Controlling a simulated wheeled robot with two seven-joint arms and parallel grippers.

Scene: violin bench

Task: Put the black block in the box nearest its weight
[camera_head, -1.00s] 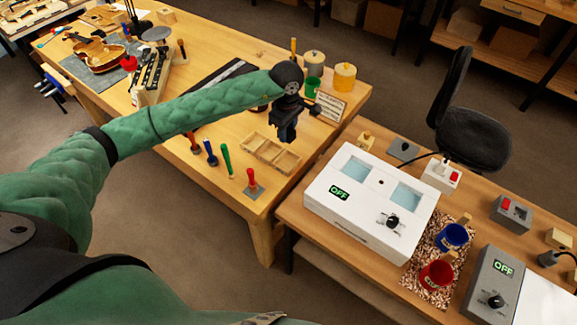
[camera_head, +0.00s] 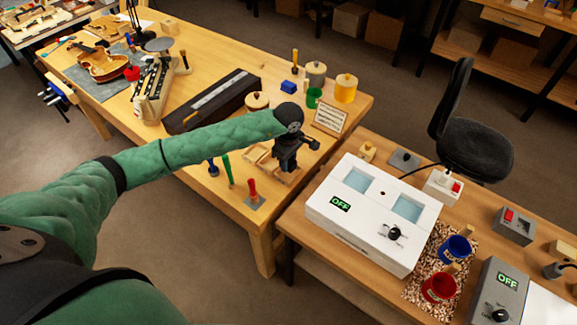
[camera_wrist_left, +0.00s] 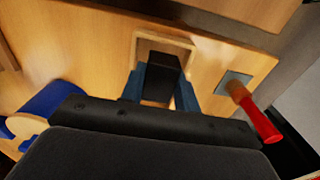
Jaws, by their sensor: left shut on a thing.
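I cannot tell whether the block touches the tray. In the head view the gripper and arm hide the block and part of the tray. My right gripper is not in view.
A red-handled tool (camera_head: 253,192) on a grey pad and a green-handled one (camera_head: 228,169) stand just left of the tray. A white device (camera_head: 372,213) stands on the right table.

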